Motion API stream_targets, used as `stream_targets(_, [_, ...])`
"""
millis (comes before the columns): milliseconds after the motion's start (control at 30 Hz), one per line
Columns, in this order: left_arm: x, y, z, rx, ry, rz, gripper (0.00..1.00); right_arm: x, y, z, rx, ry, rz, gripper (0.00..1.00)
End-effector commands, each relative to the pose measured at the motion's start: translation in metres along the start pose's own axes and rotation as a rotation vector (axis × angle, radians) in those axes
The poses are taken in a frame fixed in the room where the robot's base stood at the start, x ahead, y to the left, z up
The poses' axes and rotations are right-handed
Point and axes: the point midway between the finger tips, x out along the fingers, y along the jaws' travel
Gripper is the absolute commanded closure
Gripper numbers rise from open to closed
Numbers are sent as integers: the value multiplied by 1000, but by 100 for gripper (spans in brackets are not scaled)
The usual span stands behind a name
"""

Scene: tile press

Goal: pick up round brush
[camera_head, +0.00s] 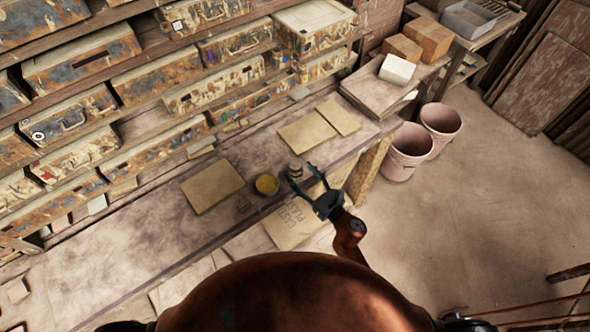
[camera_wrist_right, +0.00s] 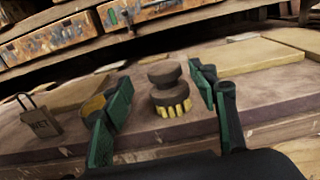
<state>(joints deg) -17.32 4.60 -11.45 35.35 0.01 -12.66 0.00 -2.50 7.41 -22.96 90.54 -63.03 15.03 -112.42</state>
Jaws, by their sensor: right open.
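The round brush (camera_wrist_right: 167,85) stands upright on the bench in the right wrist view, with a dark two-tiered knob on top and yellow bristles below. It also shows in the head view (camera_head: 295,168), small, just beyond my right gripper's fingers. My right gripper (camera_head: 307,183) is open and empty. In the right wrist view, its green fingers (camera_wrist_right: 160,92) stand to the left and right of the brush, with gaps on both sides. I cannot tell how far the brush reaches between the fingertips. My left gripper is not seen.
A round dish with yellow contents (camera_head: 266,185) stands left of the brush. Flat tan boards (camera_head: 213,186) lie on the bench (camera_head: 130,252). Shelves of worn boxes (camera_head: 130,85) rise behind. Two pink buckets (camera_head: 405,152) stand on the floor at right.

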Motion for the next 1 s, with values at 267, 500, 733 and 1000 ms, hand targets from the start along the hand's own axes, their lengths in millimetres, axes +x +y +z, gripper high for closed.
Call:
stream_targets(267, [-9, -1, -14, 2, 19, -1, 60, 39, -5, 2, 4, -1, -2, 46])
stream_targets(500, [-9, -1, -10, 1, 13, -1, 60, 47, -5, 0, 5, 1, -3, 46])
stream_targets(733, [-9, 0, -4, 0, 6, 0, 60, 47, -5, 0, 5, 1, -3, 55])
stream_targets(1000, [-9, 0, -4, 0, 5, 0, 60, 47, -5, -1, 5, 2, -2, 74])
